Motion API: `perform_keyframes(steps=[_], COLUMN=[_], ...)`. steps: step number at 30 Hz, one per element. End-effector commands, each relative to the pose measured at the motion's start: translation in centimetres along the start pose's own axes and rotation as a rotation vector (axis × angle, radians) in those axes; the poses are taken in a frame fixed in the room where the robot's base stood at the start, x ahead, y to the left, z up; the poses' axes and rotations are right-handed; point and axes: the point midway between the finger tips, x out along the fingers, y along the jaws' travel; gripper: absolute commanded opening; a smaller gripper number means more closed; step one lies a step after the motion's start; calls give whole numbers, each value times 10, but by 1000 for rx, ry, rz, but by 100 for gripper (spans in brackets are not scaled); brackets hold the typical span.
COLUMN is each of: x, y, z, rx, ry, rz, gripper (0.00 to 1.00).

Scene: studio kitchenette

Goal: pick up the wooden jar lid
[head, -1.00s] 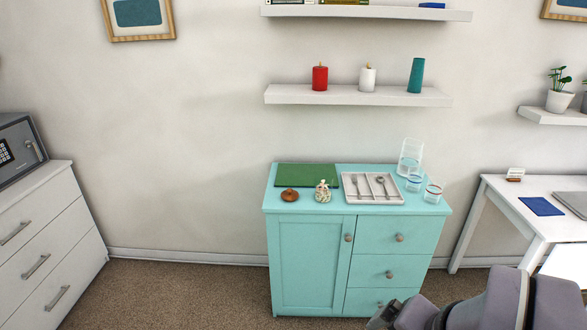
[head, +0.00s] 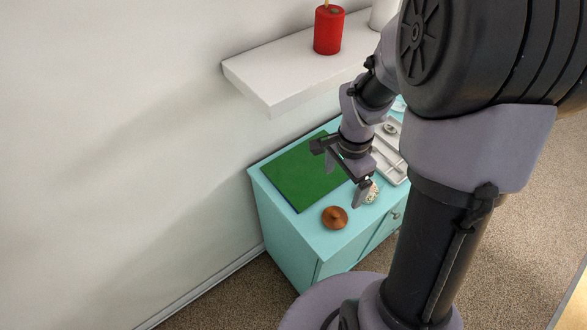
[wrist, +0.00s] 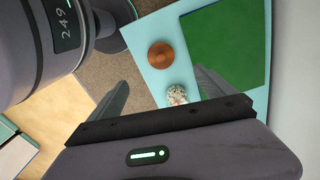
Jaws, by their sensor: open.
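The wooden jar lid (head: 334,217) is a round brown disc with a small knob. It lies on the turquoise cabinet top (head: 352,232) near its front left corner. It also shows in the wrist view (wrist: 161,54), beyond the fingers. My gripper (head: 341,188) is open and empty, above the cabinet top and apart from the lid. In the wrist view its two fingers (wrist: 160,90) are spread wide. A small speckled jar (head: 371,192) stands beside the lid, partly hidden by a finger; it also shows in the wrist view (wrist: 176,95).
A green board (head: 295,178) lies behind the lid. A white cutlery tray (head: 391,150) is to the right, partly hidden by my arm. A white shelf (head: 275,85) with a red candle (head: 328,30) hangs on the wall above. Bare cabinet top surrounds the lid.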

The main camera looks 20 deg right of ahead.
Motion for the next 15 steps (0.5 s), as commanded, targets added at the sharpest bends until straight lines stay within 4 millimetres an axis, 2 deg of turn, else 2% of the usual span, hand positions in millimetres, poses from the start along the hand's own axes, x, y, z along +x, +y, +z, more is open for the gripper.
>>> perform_keyframes(steps=[2, 9, 12, 15], x=[12, 87, 110, 121], y=[1, 1, 0, 0], z=[-1, 0, 0, 0], rx=[6, 4, 3, 4], ry=[-2, -3, -2, -1], rz=[5, 6, 5, 3], gripper=[94, 94, 94, 94])
